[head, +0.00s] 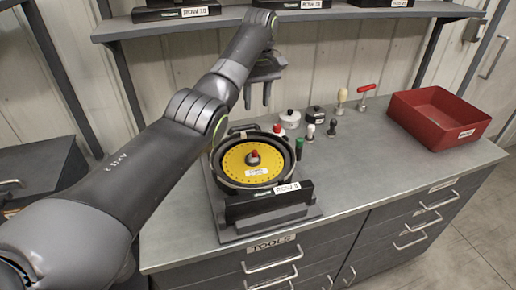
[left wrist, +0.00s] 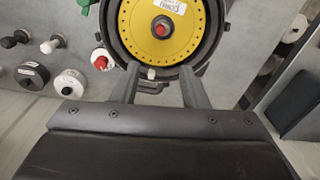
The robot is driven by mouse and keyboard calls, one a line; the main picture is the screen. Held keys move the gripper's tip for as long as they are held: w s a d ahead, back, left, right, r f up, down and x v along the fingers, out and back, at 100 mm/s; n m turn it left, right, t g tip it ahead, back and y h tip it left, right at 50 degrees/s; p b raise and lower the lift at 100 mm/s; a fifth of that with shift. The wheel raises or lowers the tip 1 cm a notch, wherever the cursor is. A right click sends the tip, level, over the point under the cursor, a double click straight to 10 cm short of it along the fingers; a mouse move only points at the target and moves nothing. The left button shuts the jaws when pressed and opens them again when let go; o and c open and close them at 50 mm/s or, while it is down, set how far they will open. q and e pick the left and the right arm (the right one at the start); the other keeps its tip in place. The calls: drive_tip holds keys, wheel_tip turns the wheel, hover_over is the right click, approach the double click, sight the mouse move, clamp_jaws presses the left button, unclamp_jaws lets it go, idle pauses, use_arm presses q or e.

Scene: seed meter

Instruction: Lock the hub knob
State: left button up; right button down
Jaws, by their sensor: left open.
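The seed meter sits on the bench, with a yellow plate (head: 240,172) inside a black round housing (head: 217,160). The hub knob (head: 253,157), dark with a red top, stands at the plate's centre. In the left wrist view the knob (left wrist: 161,27) shows as a red round cap on the yellow plate (left wrist: 190,40). My left gripper (head: 257,107) is open and empty, above and behind the meter, apart from the knob. Its two fingers (left wrist: 159,82) show in the left wrist view below the plate. Whether the knob is locked cannot be told. My right gripper is not in view.
A red bin (head: 420,128) stands at the bench's right. A shelf (head: 340,14) runs above. The bench's front right is clear.

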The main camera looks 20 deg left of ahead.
use_arm(q)
wheel_tip(320, 180, down, 3)
drive_tip(key=s+b, duration=0.1)
drive_tip(key=b, duration=0.1)
drive_tip(key=p, duration=0.3)
hover_over(255, 151)
wheel_tip(255, 151, down, 9)
drive_tip(key=shift+r, duration=0.2)
wheel_tip(255, 151, down, 4)
drive_tip(key=shift+p, duration=0.3)
drive_tip(key=shift+f, duration=0.6)
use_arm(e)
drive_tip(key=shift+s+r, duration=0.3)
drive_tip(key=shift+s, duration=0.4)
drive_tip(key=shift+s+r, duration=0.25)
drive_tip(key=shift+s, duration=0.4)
use_arm(q)
clamp_jaws()
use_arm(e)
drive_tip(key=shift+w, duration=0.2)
